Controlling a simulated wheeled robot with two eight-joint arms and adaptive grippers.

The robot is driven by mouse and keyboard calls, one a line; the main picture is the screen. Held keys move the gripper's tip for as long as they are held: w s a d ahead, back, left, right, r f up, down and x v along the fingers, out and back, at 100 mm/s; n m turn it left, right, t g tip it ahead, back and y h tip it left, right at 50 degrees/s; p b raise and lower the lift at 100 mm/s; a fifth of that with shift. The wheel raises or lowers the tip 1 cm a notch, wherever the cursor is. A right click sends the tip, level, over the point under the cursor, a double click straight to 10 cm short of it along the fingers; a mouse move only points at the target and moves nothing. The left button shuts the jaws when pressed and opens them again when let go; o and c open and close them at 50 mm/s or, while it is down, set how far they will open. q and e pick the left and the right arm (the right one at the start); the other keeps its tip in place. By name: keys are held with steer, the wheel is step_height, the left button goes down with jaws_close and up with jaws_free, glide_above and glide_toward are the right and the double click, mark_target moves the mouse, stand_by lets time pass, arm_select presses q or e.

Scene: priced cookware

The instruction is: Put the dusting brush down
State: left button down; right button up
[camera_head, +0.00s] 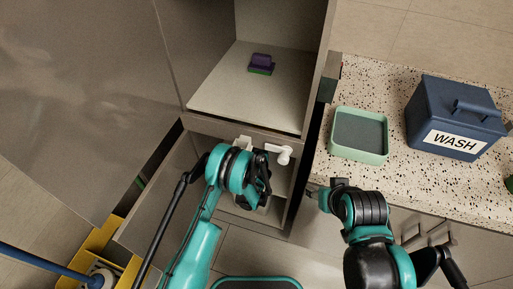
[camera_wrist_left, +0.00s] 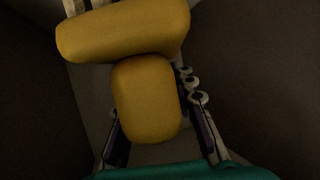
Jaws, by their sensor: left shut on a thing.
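The dusting brush (camera_wrist_left: 147,98) looks yellow in the left wrist view, with a rounded handle, a wider crosswise part and pale strands at the top edge. My left gripper (camera_wrist_left: 160,140) is shut on its handle. In the head view my left gripper (camera_head: 256,192) is over the open drawer (camera_head: 270,215) below the cabinet shelf, and the brush is hidden behind it. Whether the brush touches the drawer floor cannot be told. My right gripper (camera_head: 318,193) is in front of the counter, apart from everything; its opening is unclear.
A white object (camera_head: 280,152) shows at the drawer's back. A purple and green sponge-like block (camera_head: 261,63) lies on the shelf (camera_head: 225,95). A green tray (camera_head: 359,136) and a blue WASH box (camera_head: 455,118) stand on the speckled counter (camera_head: 400,180). A yellow bucket-like object (camera_head: 100,238) is at lower left.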

arm_select(q)
step_height(320, 180, down, 10)
steer(key=b, duration=0.4)
steer(key=shift+w, duration=0.1)
steer(key=shift+r, duration=0.1)
steer(key=c, duration=1.2)
jaws_free()
arm_select(e)
step_height(320, 180, down, 4)
steer(key=shift+r, duration=0.1)
